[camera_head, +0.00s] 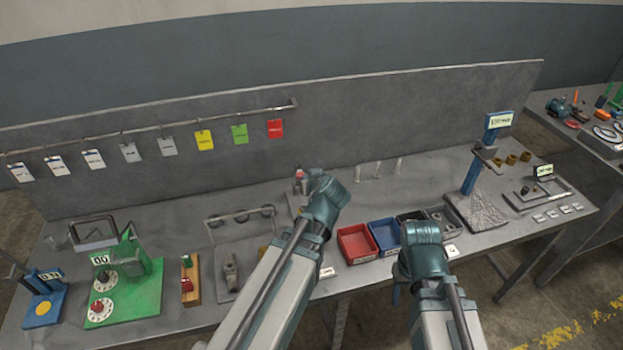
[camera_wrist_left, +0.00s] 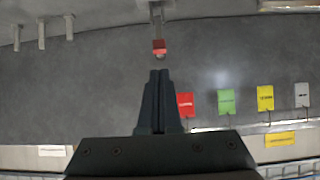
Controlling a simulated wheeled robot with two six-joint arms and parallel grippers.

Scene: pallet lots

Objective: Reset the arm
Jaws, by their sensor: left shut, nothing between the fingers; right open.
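My left arm (camera_head: 290,255) reaches up from the bottom of the head view, over the bench's middle. Its wrist hides its fingers there. In the left wrist view my left gripper (camera_wrist_left: 158,102) is shut and empty, with its two dark fingers together. A small red-topped part (camera_wrist_left: 159,46) appears just beyond the fingertips, apart from them. My right arm (camera_head: 428,265) reaches the bench's front edge, right of the left arm. The right gripper's fingers do not show in the head view.
Red (camera_head: 357,244) and blue (camera_head: 385,235) bins stand between and behind my arms. A green fixture (camera_head: 130,290) stands at the left, and a blue post (camera_head: 472,175) at the right. Tags such as the red tag (camera_head: 275,128) hang from a rail along the back panel (camera_head: 400,110).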

